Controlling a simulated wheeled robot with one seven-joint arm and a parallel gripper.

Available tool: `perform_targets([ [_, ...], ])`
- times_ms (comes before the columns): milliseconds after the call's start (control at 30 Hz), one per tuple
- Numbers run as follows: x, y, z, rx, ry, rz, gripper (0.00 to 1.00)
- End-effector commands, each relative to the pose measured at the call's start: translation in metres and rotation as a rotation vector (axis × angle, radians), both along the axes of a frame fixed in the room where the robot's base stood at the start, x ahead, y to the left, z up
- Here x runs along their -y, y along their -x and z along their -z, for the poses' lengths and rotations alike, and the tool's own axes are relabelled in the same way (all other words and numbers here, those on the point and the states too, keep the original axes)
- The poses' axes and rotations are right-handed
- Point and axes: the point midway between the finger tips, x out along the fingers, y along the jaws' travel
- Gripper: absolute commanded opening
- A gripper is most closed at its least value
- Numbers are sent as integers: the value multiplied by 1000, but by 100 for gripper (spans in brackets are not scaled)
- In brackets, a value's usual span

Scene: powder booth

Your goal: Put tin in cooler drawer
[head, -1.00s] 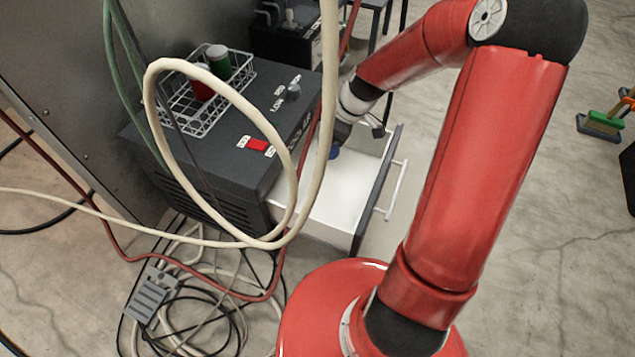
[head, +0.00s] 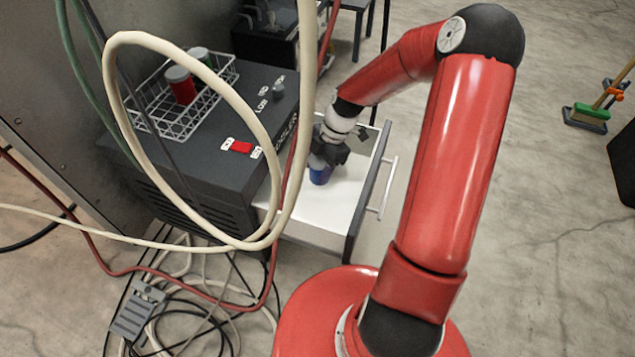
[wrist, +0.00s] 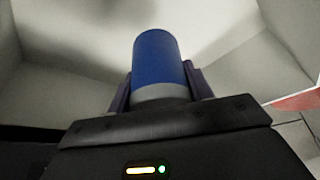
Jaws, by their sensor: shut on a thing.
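A blue tin (head: 319,175) with a grey end is held in my gripper (head: 322,160), inside the open cooler drawer (head: 345,207). In the wrist view the blue tin (wrist: 160,65) stands between the two fingers of my gripper (wrist: 162,88), which are shut on it. White drawer walls surround it. Whether the tin touches the drawer floor I cannot tell. The dark cooler (head: 222,135) has its drawer pulled out to the right, with a white handle (head: 384,190) on its front.
A cream hose (head: 113,120) loops in front of the cooler. Cables (head: 190,305) lie on the floor. A broom (head: 590,112) is at the far right.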

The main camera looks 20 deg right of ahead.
Motion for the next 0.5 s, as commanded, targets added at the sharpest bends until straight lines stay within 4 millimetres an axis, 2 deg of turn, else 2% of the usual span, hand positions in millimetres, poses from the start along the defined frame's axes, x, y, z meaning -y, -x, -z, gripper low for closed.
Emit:
perform_targets([
  [33, -1, 0, 8, -1, -1, -1, 22],
  [267, 0, 0, 24, 0, -1, 0, 22],
  [500, -1, 0, 56, -1, -1, -1, 22],
])
